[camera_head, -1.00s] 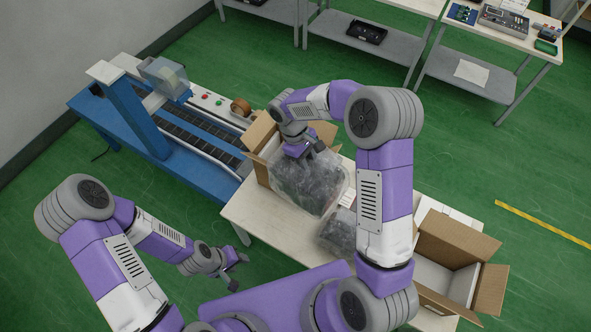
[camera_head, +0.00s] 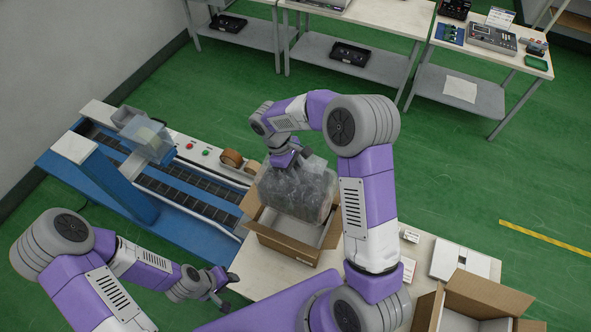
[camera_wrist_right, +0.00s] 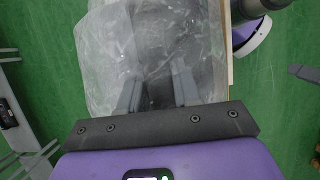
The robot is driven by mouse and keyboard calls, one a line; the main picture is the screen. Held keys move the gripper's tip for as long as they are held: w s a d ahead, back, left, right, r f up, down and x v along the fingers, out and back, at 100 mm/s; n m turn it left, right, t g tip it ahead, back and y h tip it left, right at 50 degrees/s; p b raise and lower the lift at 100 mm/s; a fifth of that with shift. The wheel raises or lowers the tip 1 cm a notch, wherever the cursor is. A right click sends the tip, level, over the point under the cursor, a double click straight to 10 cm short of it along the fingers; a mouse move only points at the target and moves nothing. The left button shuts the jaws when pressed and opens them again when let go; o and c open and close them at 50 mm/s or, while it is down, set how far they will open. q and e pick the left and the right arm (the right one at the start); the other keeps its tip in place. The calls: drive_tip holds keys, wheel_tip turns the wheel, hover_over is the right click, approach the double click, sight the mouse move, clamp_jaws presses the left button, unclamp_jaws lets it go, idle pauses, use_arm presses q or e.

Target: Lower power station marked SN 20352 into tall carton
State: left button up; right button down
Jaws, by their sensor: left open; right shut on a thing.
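A power station (camera_head: 298,192) in a cloudy plastic bag hangs from my right gripper (camera_head: 287,160) in the head view, above and partly over an open carton (camera_head: 282,244). The carton stands on the table with its flaps spread; the bag hides its back part. In the right wrist view the bagged power station (camera_wrist_right: 150,50) fills the space before my right gripper (camera_wrist_right: 158,95), whose fingers are shut on it. No SN marking can be read. My left gripper (camera_head: 222,283) is open and empty, left of the table.
A second open carton (camera_head: 475,300) stands at the lower right of the table (camera_head: 425,250). A white flat box (camera_head: 462,262) lies behind it. A blue conveyor bench (camera_head: 150,195) with tape rolls (camera_head: 232,158) is at the left. Benches stand at the back.

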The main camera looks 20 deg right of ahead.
drive_tip(key=shift+w+f, duration=0.1)
drive_tip(key=shift+s+f+b, duration=0.2)
drive_tip(key=shift+f+b, duration=0.7)
drive_tip(key=shift+f, duration=0.1)
wheel_tip(320, 180, down, 33)
drive_tip(key=b, duration=2.3)
drive_tip(key=shift+w+f, duration=0.1)
drive_tip(key=c, duration=0.7)
unclamp_jaws()
drive_tip(key=shift+c, duration=0.2)
drive_tip(key=shift+f, duration=0.2)
wheel_tip(320, 180, up, 22)
drive_tip(key=p, duration=1.5)
drive_tip(key=shift+r, duration=0.15)
